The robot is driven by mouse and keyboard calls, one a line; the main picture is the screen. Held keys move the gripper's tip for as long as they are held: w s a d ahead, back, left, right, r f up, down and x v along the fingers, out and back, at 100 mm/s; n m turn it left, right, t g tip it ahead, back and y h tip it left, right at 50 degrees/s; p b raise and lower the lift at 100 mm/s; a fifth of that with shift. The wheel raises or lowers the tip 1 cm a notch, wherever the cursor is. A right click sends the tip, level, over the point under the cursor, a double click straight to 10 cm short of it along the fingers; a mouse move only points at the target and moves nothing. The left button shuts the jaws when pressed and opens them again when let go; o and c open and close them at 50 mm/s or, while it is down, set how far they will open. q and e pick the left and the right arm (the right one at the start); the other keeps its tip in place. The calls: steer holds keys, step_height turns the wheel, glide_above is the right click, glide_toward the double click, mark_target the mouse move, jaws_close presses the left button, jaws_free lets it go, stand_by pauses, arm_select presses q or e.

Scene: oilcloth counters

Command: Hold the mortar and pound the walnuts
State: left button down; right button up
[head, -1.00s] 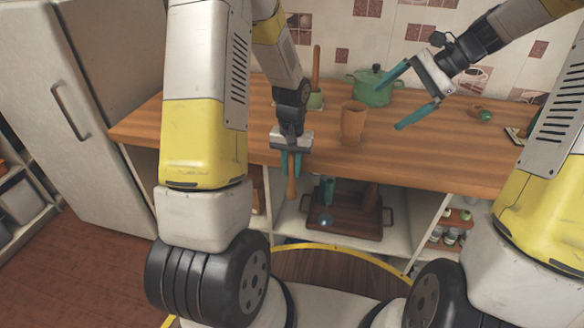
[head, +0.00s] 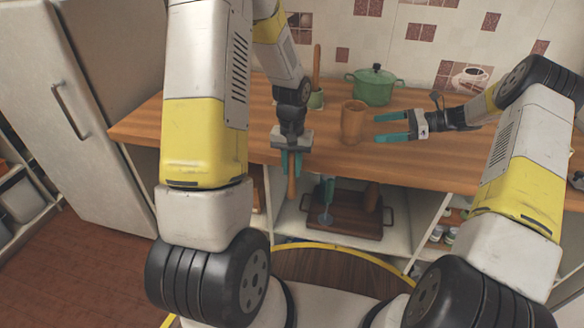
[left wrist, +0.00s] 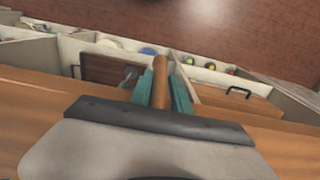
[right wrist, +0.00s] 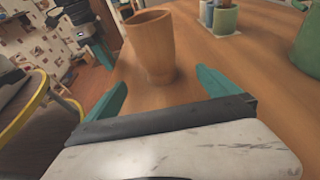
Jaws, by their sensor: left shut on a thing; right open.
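The wooden mortar (head: 353,123) stands upright on the wooden counter. My right gripper (head: 376,128) is open just to its right, level with it, fingers pointing at it. In the right wrist view the mortar (right wrist: 152,46) stands ahead of and between the open fingertips, apart from them. My left gripper (head: 291,164) points down at the counter's front edge, shut on a wooden pestle (head: 292,187). The pestle (left wrist: 160,82) also shows between the teal fingers in the left wrist view. I cannot see any walnuts; the mortar's inside is hidden.
A green lidded pot (head: 374,87) stands behind the mortar. A green crock (head: 315,98) with a wooden handle stands at the back. A shelf under the counter holds a wooden tray (head: 345,225). The counter (head: 200,112) is clear at the left.

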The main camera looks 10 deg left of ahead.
mark_target(354, 131)
steer(key=x, duration=0.9)
steer(key=shift+a, duration=0.1)
